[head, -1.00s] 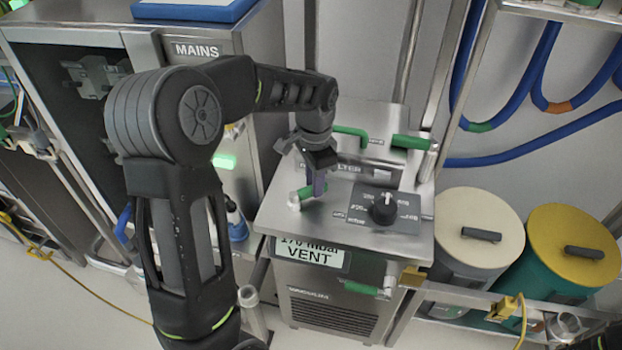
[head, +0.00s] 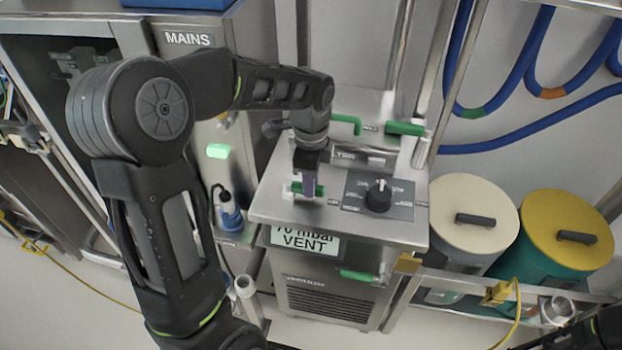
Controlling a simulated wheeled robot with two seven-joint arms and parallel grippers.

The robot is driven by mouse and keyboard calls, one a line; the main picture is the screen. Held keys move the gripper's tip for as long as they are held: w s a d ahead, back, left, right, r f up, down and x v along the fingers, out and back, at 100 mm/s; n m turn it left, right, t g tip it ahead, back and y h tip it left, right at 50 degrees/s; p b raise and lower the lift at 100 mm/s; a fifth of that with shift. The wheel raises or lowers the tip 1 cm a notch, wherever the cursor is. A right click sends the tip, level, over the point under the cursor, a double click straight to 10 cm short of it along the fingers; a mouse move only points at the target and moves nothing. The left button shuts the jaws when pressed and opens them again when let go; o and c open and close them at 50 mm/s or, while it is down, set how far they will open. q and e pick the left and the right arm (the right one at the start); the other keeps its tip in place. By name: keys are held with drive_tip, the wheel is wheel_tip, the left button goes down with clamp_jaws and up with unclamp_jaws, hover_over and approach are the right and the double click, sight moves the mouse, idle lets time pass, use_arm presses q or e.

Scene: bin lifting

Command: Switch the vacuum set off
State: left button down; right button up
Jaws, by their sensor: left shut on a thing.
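The vacuum set is a steel cabinet (head: 270,209) in the middle of the head view. Its top carries a black selector knob (head: 379,198) on a dark dial plate. A display (head: 303,241) on its front reads "mbar" and "VENT", with its upper edge partly hidden. My left gripper (head: 308,187) points down and is shut on a short green lever (head: 296,188) at the top's left side; its fingers hide part of it. Another green lever (head: 405,129) is at the back right, and one (head: 357,275) is on the front. My right gripper is not in view.
A MAINS cabinet (head: 186,40) with a lit green switch (head: 218,152) stands at the left. A cream-lidded drum (head: 460,205) and a yellow-lidded drum (head: 568,225) stand at the right behind a rail. Blue hoses (head: 530,135) hang on the back wall.

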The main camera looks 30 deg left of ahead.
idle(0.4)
use_arm(q)
drive_tip(key=c, duration=1.3)
unclamp_jaws()
drive_tip(key=shift+r+b, duration=0.3)
drive_tip(key=shift+r, duration=3.6)
drive_tip(key=shift+s, duration=0.1)
